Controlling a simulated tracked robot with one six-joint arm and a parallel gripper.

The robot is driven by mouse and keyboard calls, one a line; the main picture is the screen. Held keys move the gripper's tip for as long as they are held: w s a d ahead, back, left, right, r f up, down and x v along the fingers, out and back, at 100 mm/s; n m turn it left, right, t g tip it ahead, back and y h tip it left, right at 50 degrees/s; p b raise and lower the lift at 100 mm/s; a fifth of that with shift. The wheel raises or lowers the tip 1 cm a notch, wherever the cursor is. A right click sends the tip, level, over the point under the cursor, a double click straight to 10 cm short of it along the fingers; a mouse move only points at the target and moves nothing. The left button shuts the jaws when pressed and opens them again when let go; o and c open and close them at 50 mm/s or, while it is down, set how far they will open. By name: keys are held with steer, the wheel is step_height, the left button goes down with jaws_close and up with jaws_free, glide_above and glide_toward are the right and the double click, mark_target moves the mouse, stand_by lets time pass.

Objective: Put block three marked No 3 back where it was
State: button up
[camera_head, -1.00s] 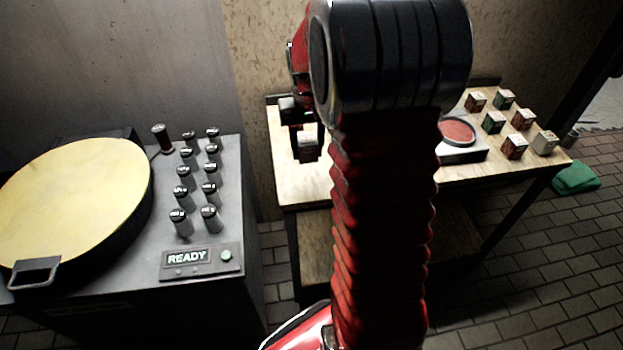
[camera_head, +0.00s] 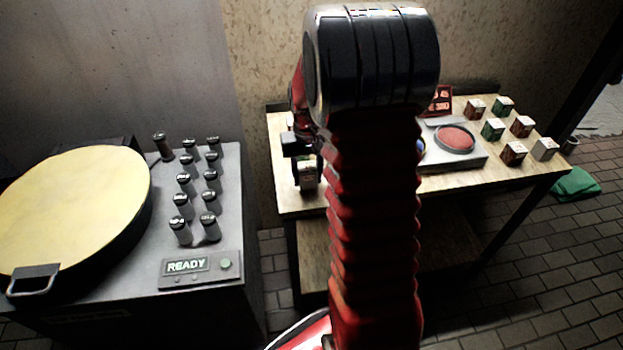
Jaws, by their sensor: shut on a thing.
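My gripper (camera_head: 304,162) is over the left end of the wooden table (camera_head: 292,203), partly hidden by my arm. It is shut on a small block (camera_head: 307,178) with a pale marked face, low over the tabletop. I cannot tell whether the block touches the table, and its number is too small to read. Several similar blocks stand at the right end of the table, among them a green one (camera_head: 493,129), a red-brown one (camera_head: 513,153) and a pale one (camera_head: 545,149). Their numbers are not legible either.
A grey plate with a red round pad (camera_head: 455,139) lies mid-table, beside a red sign (camera_head: 440,99). A green cloth (camera_head: 576,184) lies on the floor at right.

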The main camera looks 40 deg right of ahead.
mark_target(307, 169)
steer(key=shift+f, duration=1.2)
steer(key=shift+f, duration=0.1)
steer(key=o, duration=1.4)
step_height(307, 169, up, 12)
steer(key=shift+r, duration=0.1)
